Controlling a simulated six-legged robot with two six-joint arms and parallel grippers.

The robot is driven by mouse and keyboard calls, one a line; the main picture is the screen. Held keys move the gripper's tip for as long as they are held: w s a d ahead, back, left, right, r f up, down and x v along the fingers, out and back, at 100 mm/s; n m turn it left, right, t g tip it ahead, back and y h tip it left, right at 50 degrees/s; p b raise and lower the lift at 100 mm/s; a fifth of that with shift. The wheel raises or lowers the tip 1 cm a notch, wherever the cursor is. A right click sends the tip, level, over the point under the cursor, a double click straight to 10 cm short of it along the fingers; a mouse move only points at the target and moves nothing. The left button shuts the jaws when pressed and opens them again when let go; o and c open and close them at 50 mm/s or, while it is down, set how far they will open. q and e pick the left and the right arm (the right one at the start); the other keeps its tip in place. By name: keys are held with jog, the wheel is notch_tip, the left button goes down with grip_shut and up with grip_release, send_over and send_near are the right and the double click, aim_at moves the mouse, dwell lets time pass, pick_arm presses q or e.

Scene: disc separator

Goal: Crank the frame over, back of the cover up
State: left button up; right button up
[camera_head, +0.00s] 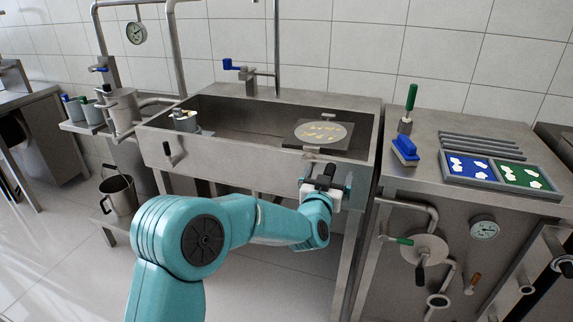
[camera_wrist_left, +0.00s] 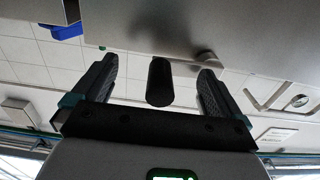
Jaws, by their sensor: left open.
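The frame (camera_head: 345,143) is a dark square plate over the right part of the sink, lying about level. It holds a round grey cover (camera_head: 318,140) with pale yellow patches on the side facing up. My left gripper (camera_head: 325,178) is at the sink's front wall, below the frame. In the left wrist view my left gripper (camera_wrist_left: 158,88) is open, with a black crank handle (camera_wrist_left: 158,82) between its fingers and gaps on both sides. The crank's arm is mostly hidden in the head view. My right gripper is not in view.
The steel sink (camera_head: 155,150) holds a small pot (camera_head: 185,121) at its left. On the right bench are a blue brush (camera_head: 404,150), a green-handled tool (camera_head: 408,110) and a blue and green tray (camera_head: 460,184). A bucket (camera_head: 118,195) stands at lower left.

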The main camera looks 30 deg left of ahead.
pick_arm(q)
jog(key=b+v, duration=0.3)
jog(key=v, duration=0.5)
dwell(0.4)
